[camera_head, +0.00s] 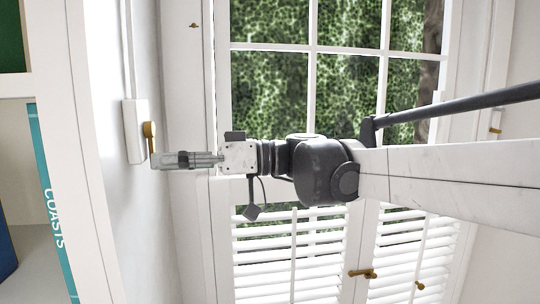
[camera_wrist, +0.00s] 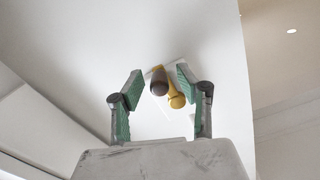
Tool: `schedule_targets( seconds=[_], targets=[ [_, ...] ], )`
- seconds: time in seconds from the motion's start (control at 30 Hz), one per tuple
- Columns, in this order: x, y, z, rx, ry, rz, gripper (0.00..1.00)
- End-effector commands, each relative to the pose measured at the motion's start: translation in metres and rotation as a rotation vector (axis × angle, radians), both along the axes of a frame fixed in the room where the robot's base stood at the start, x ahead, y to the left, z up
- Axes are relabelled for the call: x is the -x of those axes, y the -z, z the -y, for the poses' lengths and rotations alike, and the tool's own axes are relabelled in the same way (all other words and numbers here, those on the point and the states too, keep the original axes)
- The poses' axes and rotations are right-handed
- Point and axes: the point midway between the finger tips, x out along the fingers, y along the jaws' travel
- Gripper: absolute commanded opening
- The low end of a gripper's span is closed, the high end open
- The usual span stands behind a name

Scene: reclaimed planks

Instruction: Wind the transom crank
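The transom crank (camera_head: 149,131) is a small brass piece on a white wall box (camera_head: 133,132) at the left in the head view. In the wrist view I see its brass part (camera_wrist: 176,98) and a dark rounded knob (camera_wrist: 159,82), with the white plate behind. My gripper (camera_head: 158,161) points left at the crank, close to its lower end. In the wrist view its green-padded fingers (camera_wrist: 158,80) are apart, one on each side of the knob. Gaps show beside the knob, so it does not look gripped. The exact depth between fingertips and knob is hard to tell.
A white vertical rod or conduit (camera_head: 129,50) runs up from the box. A window (camera_head: 270,85) with louvred shutters (camera_head: 290,255) and brass latches (camera_head: 362,273) stands behind my arm. A shelf with a teal book (camera_head: 52,205) is at the left.

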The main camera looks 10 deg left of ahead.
Motion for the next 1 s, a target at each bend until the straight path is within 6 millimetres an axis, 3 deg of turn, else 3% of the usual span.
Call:
schedule_targets(
  seconds=[0.2,0.5,1.0],
  targets=[
    [0.0001,0.0001,-0.0003,0.000,0.000,0.000,0.35],
    [0.0000,0.0000,-0.0001,0.000,0.000,0.000,0.00],
    [0.0056,0.0001,0.0023,0.047,-0.001,-0.101,0.00]
  ],
)
